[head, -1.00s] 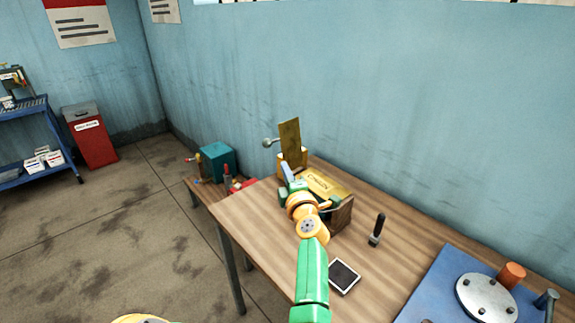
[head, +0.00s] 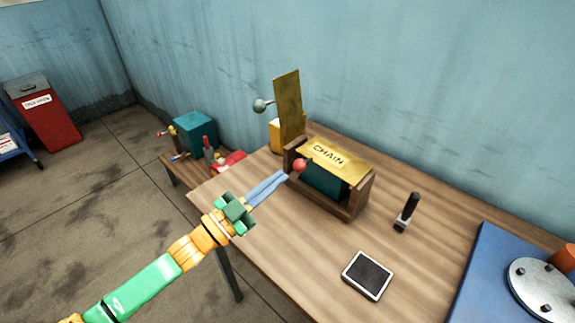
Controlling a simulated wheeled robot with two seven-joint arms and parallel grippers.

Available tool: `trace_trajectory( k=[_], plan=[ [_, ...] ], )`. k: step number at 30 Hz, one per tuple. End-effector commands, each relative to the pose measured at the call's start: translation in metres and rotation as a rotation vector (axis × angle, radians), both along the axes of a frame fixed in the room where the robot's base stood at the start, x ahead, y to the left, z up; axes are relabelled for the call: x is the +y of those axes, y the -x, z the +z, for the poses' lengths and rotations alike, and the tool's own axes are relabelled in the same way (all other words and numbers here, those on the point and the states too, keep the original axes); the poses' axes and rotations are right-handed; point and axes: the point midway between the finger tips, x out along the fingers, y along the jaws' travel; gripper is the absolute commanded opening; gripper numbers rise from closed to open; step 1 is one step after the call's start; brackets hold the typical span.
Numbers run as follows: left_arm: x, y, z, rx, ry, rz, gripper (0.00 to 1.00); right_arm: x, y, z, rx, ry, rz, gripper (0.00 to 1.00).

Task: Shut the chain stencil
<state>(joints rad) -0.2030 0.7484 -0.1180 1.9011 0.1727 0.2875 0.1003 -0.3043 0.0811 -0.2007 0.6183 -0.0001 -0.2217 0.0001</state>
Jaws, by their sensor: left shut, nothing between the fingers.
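The chain stencil is a brass plate lettered CHAIN (head: 330,153), lying across the top of a wooden holder (head: 352,205) with a teal block (head: 322,184) under it. A red ball knob (head: 300,165) shows at the plate's left end. A second brass plate (head: 289,108) stands upright behind that end, with a grey ball knob (head: 261,106) on its left. My left gripper (head: 284,175) is shut and empty. Its fingertips are just left of the red knob; I cannot tell whether they touch it. My right gripper is not in view.
A dark-handled tool (head: 406,213) and a tablet (head: 368,275) are on the wooden table right of the holder. A blue board (head: 490,280) is at far right. A lower bench with a teal box (head: 195,133) is at left. The table's front strip is clear.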

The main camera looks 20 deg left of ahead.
Motion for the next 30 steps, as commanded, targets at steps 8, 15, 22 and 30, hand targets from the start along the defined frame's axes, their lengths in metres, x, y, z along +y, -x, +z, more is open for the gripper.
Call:
trace_trajectory(
  k=[8,15,22,30],
  plan=[
    [-0.023,-0.052,0.013,-0.003,0.0,0.004,0.0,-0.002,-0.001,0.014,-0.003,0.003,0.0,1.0],
    [-0.016,-0.069,-0.017,-0.001,-0.001,0.003,0.0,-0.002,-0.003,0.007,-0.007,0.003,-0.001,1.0],
    [-0.015,-0.071,-0.02,0.0,0.0,0.002,0.0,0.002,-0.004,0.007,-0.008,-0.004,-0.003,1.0],
    [-0.014,-0.073,-0.031,0.009,0.029,0.002,0.0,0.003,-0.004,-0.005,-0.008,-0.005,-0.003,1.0]
  ],
)
